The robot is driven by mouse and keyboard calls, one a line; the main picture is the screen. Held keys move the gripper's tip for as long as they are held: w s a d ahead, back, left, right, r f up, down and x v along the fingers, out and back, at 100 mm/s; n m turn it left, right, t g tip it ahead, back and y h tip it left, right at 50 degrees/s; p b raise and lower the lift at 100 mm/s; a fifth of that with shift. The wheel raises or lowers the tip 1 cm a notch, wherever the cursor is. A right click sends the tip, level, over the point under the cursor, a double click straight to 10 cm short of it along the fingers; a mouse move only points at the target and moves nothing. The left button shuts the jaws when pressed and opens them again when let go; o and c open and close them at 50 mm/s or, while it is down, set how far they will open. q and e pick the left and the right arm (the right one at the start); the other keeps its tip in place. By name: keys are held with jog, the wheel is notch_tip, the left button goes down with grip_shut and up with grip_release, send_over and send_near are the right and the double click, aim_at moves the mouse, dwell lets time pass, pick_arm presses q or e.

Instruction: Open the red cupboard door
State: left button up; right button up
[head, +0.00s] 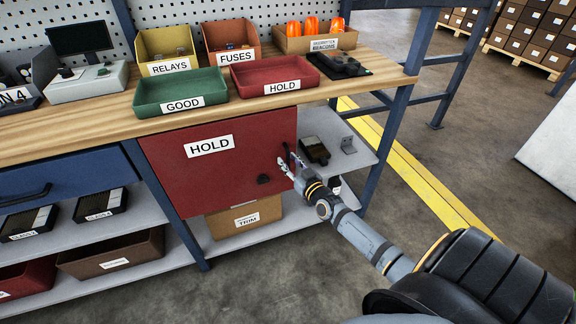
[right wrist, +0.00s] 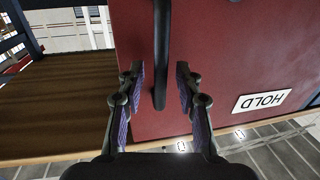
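The red cupboard door (head: 215,168) with a HOLD label hangs under the bench and looks closed. Its black bar handle (right wrist: 161,50) is upright near one edge, seen close in the right wrist view. My right gripper (head: 289,164) is at the door's right side in the head view. In the right wrist view my right gripper (right wrist: 160,75) is open, one finger on each side of the handle, with gaps visible on both sides. My left gripper is out of view.
The workbench (head: 118,108) carries a green GOOD tray (head: 180,88) and a red HOLD tray (head: 270,72). Right of the door is an open shelf (head: 346,135) with a dark box, beside a blue bench leg (head: 385,145). A TRIM box (head: 225,222) sits below. Floor in front is clear.

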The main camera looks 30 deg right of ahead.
jog(key=shift+w, duration=0.4)
grip_shut()
dwell(0.4)
